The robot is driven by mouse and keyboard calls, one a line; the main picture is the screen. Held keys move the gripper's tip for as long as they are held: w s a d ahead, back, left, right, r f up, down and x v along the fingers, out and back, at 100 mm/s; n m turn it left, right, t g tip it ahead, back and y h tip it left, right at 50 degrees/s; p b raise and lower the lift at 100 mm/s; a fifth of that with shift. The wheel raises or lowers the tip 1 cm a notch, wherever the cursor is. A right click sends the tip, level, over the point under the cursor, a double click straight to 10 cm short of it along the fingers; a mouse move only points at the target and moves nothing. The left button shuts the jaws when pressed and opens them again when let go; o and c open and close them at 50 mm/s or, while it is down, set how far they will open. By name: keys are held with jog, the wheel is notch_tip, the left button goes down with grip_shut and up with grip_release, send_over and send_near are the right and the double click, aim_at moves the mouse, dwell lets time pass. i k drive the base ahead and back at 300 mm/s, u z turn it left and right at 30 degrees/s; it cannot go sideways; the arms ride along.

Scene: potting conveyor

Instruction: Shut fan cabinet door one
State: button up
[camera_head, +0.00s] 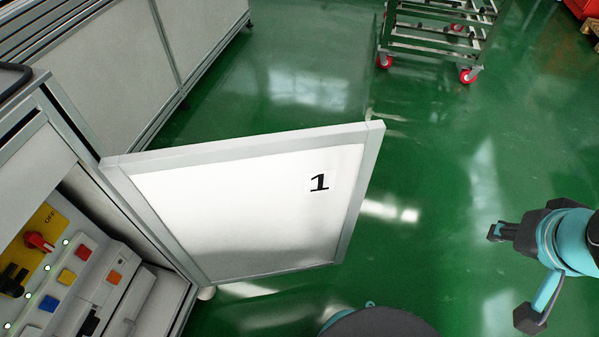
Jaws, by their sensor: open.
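Fan cabinet door one (260,205) is a white panel with a grey frame and a black "1" in its upper right part. It stands swung wide open, hinged at its left edge to the grey cabinet (35,180) on the left. My gripper (499,232) is at the right edge of the view, dark with teal arm parts beside it. It is open and empty, well to the right of the door's free edge and apart from it. Its fingers are small in the picture.
Inside the cabinet is a control panel with a red rotary switch (39,242) and coloured buttons. A metal cart (436,38) with red wheels stands at the top right. Green floor (440,170) is clear between the door and my gripper.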

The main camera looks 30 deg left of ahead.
aim_at(251, 208)
jog(key=i, duration=3.1)
jog(key=u, duration=4.95)
